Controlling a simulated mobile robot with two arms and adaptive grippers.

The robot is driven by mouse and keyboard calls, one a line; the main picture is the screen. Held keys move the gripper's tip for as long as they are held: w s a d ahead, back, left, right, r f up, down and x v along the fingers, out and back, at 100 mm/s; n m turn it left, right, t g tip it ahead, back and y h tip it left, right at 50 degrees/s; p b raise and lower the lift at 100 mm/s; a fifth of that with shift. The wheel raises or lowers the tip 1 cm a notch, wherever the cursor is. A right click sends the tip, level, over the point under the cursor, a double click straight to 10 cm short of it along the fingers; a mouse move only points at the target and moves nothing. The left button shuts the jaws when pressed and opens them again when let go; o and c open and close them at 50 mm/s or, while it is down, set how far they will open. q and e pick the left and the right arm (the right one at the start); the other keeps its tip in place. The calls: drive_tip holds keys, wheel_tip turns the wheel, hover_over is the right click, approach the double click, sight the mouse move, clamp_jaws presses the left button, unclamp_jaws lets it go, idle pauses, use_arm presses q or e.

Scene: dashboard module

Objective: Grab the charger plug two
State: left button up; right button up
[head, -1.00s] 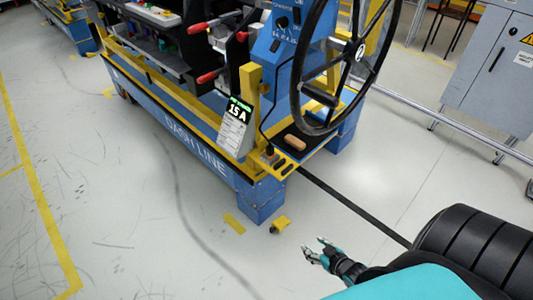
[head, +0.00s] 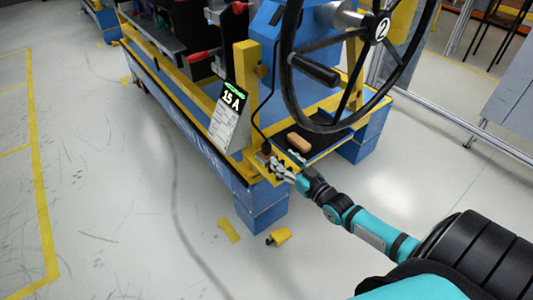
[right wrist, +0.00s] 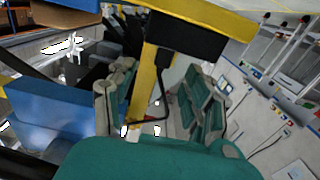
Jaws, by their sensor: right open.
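In the head view a plug (head: 264,153) with a thin black cable sits at the yellow front corner of the dashboard stand (head: 262,195). In the right wrist view a black plug (right wrist: 164,57) with its cable is at a black block under a yellow bar. My right gripper (head: 283,169) is at the stand's front corner, just beside the plug. Its two green-padded fingers (right wrist: 160,85) are open, with the plug and cable showing between them. Whether a finger touches the plug cannot be told. No "two" marking is readable on the plug. My left gripper is not in view.
A black steering wheel (head: 290,75) marked 2 hangs above the corner. A tan block (head: 299,142) lies in a dark tray behind the gripper. A "15 A" display sign (head: 229,112) stands left of it.

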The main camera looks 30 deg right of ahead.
sight(269, 149)
drive_tip(key=w, duration=0.3)
drive_tip(key=shift+w+a+b, duration=0.15)
drive_tip(key=shift+a+b, duration=0.05)
drive_tip(key=shift+b, duration=0.1)
drive_tip(key=w, duration=0.1)
drive_tip(key=w+b, duration=0.1)
drive_tip(key=w, duration=0.1)
drive_tip(key=w+a, duration=0.1)
drive_tip(key=shift+w+f, duration=0.15)
drive_tip(key=shift+w, duration=0.25)
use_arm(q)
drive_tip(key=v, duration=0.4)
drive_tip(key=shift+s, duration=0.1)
use_arm(e)
drive_tip(key=shift+d, duration=0.1)
clamp_jaws()
